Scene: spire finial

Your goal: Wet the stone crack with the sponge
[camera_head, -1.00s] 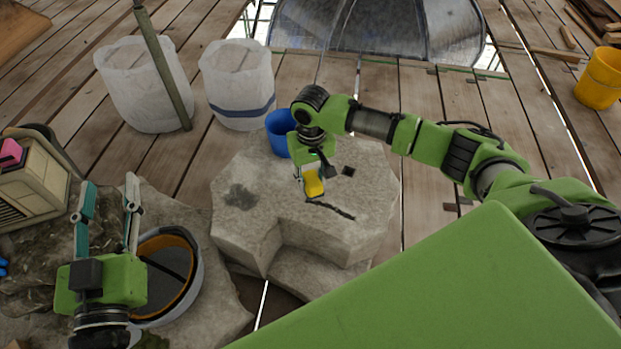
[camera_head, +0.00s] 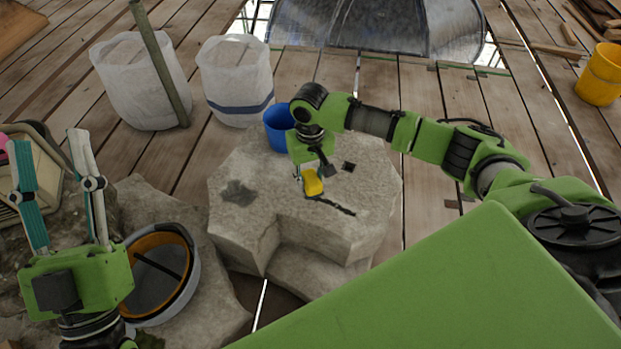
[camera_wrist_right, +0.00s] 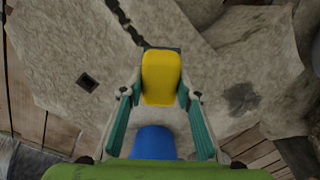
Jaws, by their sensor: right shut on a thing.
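The yellow sponge (camera_head: 313,182) is in my right gripper (camera_head: 311,178), which is shut on it over the pale stone (camera_head: 250,225). In the right wrist view the sponge (camera_wrist_right: 161,78) sits between the fingertips (camera_wrist_right: 160,90). The dark, jagged stone crack (camera_head: 332,206) runs along the stone's top beside the sponge's lower end; its far part also shows in the right wrist view (camera_wrist_right: 124,20). I cannot tell whether sponge and stone touch. My left gripper (camera_head: 50,150) is open and empty at the left, its fingers pointing up.
A blue bucket (camera_head: 277,128) stands behind the stone. A dark patch (camera_head: 238,192) and a small square hole (camera_head: 348,166) mark its top. A round orange-lined container (camera_head: 165,275) lies near my left gripper. White sacks (camera_head: 236,80) stand behind; a yellow bucket (camera_head: 600,75) is far right.

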